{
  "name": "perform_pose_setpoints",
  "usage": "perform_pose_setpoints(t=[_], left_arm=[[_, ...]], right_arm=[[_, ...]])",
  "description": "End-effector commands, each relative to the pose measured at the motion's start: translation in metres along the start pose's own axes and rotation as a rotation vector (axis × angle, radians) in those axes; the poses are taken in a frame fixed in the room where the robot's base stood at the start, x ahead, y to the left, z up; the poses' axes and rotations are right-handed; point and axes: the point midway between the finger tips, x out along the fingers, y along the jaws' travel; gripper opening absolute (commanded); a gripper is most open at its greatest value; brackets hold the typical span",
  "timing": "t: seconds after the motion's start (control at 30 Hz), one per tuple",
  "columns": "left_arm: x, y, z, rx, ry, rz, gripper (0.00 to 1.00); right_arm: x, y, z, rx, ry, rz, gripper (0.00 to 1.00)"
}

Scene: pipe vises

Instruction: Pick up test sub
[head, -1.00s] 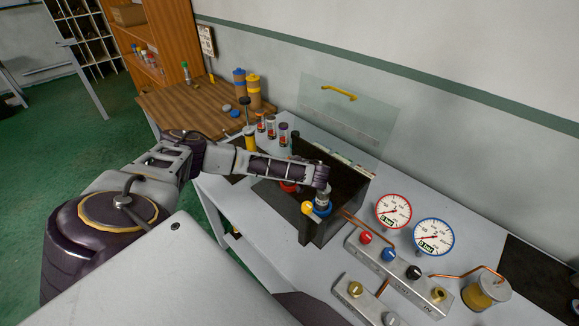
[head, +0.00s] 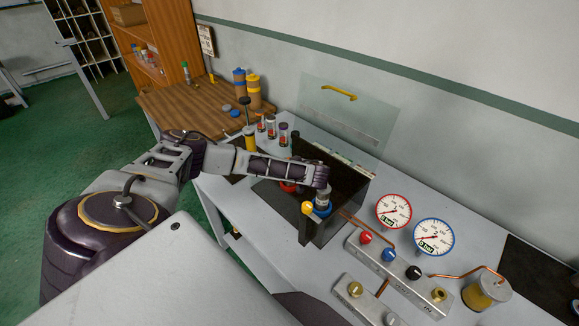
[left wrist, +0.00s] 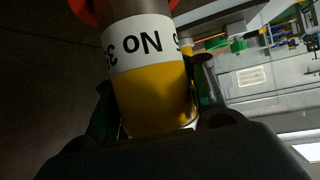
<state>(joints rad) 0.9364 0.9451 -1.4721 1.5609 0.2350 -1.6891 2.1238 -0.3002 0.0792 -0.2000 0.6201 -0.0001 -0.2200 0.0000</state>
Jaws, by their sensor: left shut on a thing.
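In the left wrist view, a cylinder (left wrist: 155,95) fills the middle. It has a yellow lower body, a white band with black lettering, a grey part above and an orange-red edge at the top. My left gripper (left wrist: 155,125) is shut on its yellow part, with dark fingers at both sides. I cannot tell from its label whether it is the test sub. In the head view, my left arm reaches over the dark open box, its wrist near the right end; the fingers and their load are hidden there. My right gripper is not in view.
Several small bottles stand behind the arm. A red gauge (head: 394,211), a blue gauge (head: 433,236) and a valve block (head: 400,272) are to the right.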

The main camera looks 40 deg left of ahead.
Motion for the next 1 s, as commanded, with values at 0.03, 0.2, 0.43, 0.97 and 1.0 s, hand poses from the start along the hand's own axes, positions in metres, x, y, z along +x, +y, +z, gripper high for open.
perform_pose_setpoints(t=[0.03,0.2,0.43,0.97,1.0], left_arm=[[-0.001,0.001,-0.001,-0.002,0.001,0.001,0.00],[-0.001,0.002,-0.003,-0.005,0.003,0.002,0.00],[-0.001,0.001,-0.004,-0.005,0.003,0.001,0.00],[-0.023,0.001,-0.044,-0.006,0.003,0.002,0.00],[-0.025,0.001,-0.049,-0.007,0.004,0.002,0.00]], right_arm=[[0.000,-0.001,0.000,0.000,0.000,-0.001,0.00],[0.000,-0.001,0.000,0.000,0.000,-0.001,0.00],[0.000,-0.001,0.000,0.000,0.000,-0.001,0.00],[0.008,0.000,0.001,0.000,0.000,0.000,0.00],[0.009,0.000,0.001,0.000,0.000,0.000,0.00]])
